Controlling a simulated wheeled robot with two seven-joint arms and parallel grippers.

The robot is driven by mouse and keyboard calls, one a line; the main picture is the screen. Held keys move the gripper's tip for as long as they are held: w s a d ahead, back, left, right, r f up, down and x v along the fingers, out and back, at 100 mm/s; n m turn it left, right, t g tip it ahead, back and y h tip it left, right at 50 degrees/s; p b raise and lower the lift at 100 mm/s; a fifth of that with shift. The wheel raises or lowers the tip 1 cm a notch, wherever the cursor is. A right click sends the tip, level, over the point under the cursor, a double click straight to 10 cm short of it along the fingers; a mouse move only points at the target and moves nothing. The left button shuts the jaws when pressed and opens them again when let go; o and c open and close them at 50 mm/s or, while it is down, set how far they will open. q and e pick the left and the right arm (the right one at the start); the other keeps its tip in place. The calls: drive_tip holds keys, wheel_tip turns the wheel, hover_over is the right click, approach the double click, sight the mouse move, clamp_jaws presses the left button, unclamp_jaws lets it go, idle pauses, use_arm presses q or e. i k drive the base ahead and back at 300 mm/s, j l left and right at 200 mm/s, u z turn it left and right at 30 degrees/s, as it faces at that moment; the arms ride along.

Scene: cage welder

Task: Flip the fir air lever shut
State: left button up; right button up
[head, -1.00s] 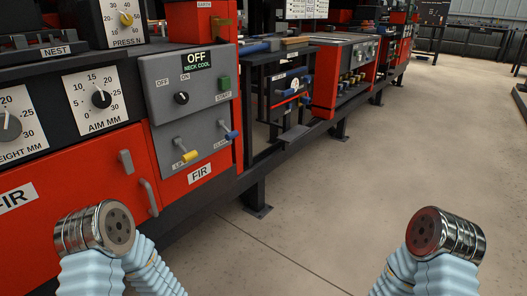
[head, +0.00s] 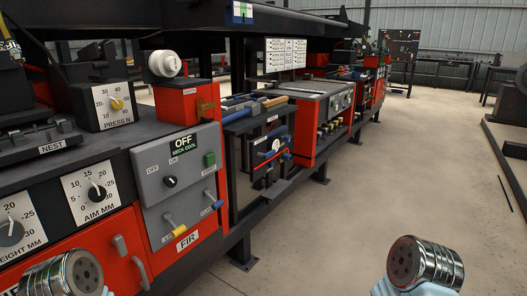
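The grey FIR control panel (head: 182,178) is left of centre, with an OFF display, a black knob and a green button. Farther right, a small panel with a round gauge (head: 285,155) carries a blue handle (head: 267,154) and a red line. Its label is too small to read, so I cannot tell which lever is the air lever. My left gripper (head: 62,274) is at the lower left and my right gripper (head: 425,264) at the lower right. Both are away from the levers; no fingers show.
The red and black bench (head: 105,245) runs from the left into the distance. Blue-handled tools (head: 250,108) lie on a rack beyond the panel. A dark low frame (head: 505,150) stands at right. The concrete floor (head: 370,190) between is clear.

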sight(268, 156)
drive_tip(key=i+l+u, duration=0.1)
drive_tip(key=u, duration=0.3)
drive_tip(key=i+l+u, duration=0.1)
drive_tip(key=l+u, duration=0.15)
drive_tip(key=u, duration=0.15)
drive_tip(key=l+u, duration=0.2)
drive_tip(key=u, duration=0.15)
drive_tip(key=l+u, duration=0.45)
drive_tip(key=l, duration=1.65)
drive_tip(key=i, duration=0.05)
